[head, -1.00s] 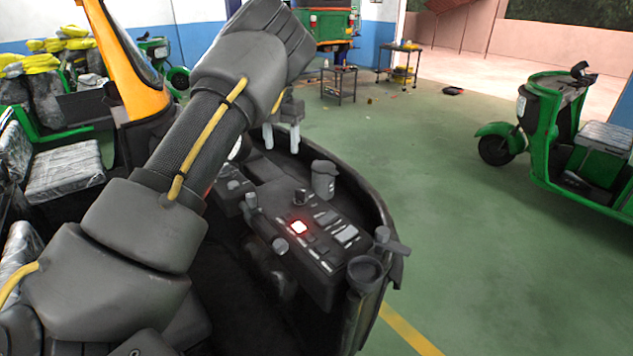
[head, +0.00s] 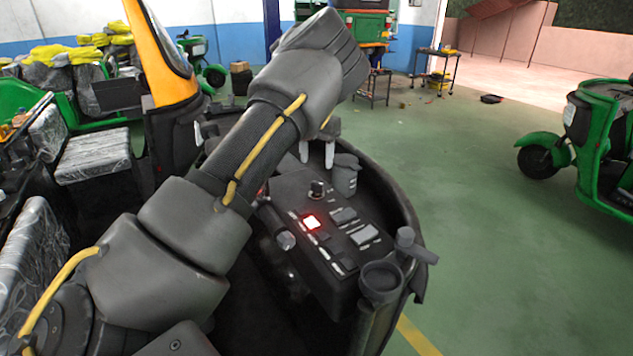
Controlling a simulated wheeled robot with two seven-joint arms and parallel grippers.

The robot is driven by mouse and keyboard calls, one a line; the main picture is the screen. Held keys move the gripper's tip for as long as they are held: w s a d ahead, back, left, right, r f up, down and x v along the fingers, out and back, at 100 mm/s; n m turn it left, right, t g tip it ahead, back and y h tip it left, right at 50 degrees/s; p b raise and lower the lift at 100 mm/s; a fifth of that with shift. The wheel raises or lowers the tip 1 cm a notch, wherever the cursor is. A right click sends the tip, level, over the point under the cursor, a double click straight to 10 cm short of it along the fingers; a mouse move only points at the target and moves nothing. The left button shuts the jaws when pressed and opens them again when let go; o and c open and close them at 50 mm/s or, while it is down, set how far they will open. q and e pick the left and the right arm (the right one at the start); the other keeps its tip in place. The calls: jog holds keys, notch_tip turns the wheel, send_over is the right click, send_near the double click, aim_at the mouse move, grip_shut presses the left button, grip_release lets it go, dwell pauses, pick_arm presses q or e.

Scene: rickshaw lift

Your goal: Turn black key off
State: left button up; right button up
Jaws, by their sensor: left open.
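A dashboard panel (head: 345,262) of the rickshaw carries a small dark knob (head: 318,190), which looks like the black key, near its upper edge. How the key is turned is too small to tell. A lit red switch (head: 311,222) and several grey switches sit below it. My left gripper (head: 316,153) is open, with two pale fingers pointing down just behind the key, apart from it in the picture. My left arm hides the gripper's upper part and the panel's left side. My right gripper is not in view.
A grey cup-like container (head: 345,176) stands close to the right of my left fingers. A round grey knob (head: 286,240) and an upright post (head: 381,280) stand by the panel. A green scooter (head: 600,140) is at right. Green floor (head: 480,240) is open between.

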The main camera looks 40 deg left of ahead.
aim_at(317, 182)
pick_arm(q)
notch_tip(317, 182, down, 8)
jog(key=shift+w+r+p, duration=0.1)
jog(key=shift+w+p, duration=0.05)
jog(key=shift+p, duration=0.25)
jog(key=shift+c, duration=0.2)
jog(key=c, duration=0.9)
